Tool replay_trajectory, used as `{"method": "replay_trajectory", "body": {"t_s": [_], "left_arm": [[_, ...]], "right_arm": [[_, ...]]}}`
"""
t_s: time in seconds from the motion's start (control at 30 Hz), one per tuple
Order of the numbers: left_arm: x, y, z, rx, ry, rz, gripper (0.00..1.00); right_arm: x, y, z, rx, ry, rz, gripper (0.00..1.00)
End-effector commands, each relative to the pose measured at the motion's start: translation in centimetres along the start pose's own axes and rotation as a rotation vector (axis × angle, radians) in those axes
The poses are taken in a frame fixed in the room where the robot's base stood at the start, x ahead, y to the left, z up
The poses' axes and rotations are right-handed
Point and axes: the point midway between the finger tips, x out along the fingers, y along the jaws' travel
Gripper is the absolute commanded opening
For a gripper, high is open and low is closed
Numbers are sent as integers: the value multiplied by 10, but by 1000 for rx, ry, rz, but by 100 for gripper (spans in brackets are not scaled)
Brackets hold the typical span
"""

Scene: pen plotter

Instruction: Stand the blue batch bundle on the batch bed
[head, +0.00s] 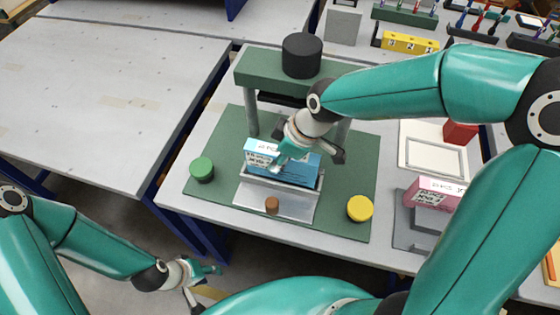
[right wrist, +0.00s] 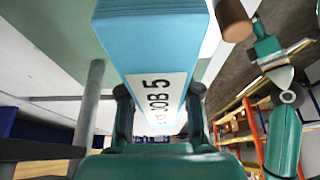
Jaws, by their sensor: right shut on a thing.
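The blue batch bundle (head: 297,172) has a white printed label and is at the metal batch bed (head: 250,195) under the press. My right gripper (head: 308,152) is shut on it from above and behind. In the right wrist view the bundle (right wrist: 150,45) shows a "JOB 5" label between the fingers of my right gripper (right wrist: 160,100). Its lower edge is at the bed's walls, but I cannot tell whether it rests on the bed floor. My left gripper (head: 203,284) is open and empty, low in front of the table, far from the bundle.
The press's green crossbeam with black knob (head: 302,55) stands close behind the bundle. A pink bundle (head: 436,193) sits in a grey holder at right. The left table is clear.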

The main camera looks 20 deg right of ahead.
Motion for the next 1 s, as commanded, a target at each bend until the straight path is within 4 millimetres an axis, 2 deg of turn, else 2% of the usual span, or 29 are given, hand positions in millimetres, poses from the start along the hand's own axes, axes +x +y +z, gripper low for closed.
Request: {"method": "replay_trajectory", "body": {"t_s": [0.03,0.17,0.5,0.53,0.67,1.0], "left_arm": [[0,0,0,0,0,0,40],[1,0,0,0,0,0,40],[3,-1,0,0,0,0,40],[3,-1,0,0,0,0,40],[2,-1,0,0,0,0,40],[1,0,0,0,0,0,40]], "right_arm": [[9,0,4,1,-3,-3,0],[21,0,9,0,-2,-2,0],[24,0,9,-2,0,0,0],[24,0,9,-2,0,0,34],[23,0,9,-2,0,-1,56],[22,0,8,-3,0,-1,58]]}}
